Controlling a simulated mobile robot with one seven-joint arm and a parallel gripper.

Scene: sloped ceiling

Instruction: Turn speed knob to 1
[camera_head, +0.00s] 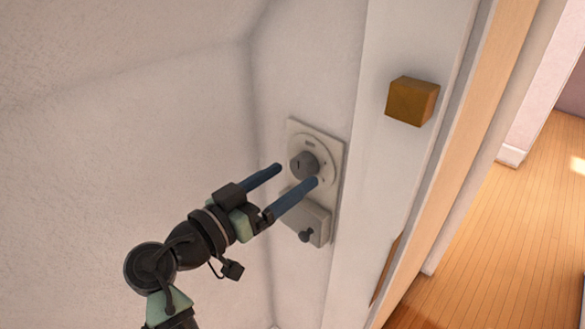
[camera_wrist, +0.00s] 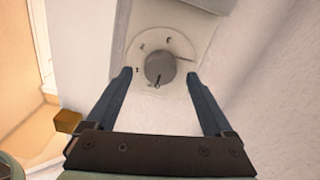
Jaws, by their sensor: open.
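The speed knob (camera_head: 304,164) is a round grey dial on a pale plate (camera_head: 333,152) fixed to the white wall. In the wrist view the knob (camera_wrist: 160,66) has a dark mark at its lower edge, in that picture, away from the small figures 1, 2 and 3 around the dial. The mark's exact setting cannot be read. My gripper (camera_head: 297,174) is open, with its two blue fingers pointing at the plate. In the wrist view the fingertips (camera_wrist: 160,74) lie on either side of the knob, with gaps on both sides. Whether they reach its depth is unclear.
Below the dial, a pale box (camera_head: 312,214) with a small dark knob (camera_head: 306,235) juts out. A wooden block (camera_head: 412,100) sticks out from the white wall or frame at right. A doorway and wooden floor (camera_head: 530,220) lie beyond. The wall at left is bare.

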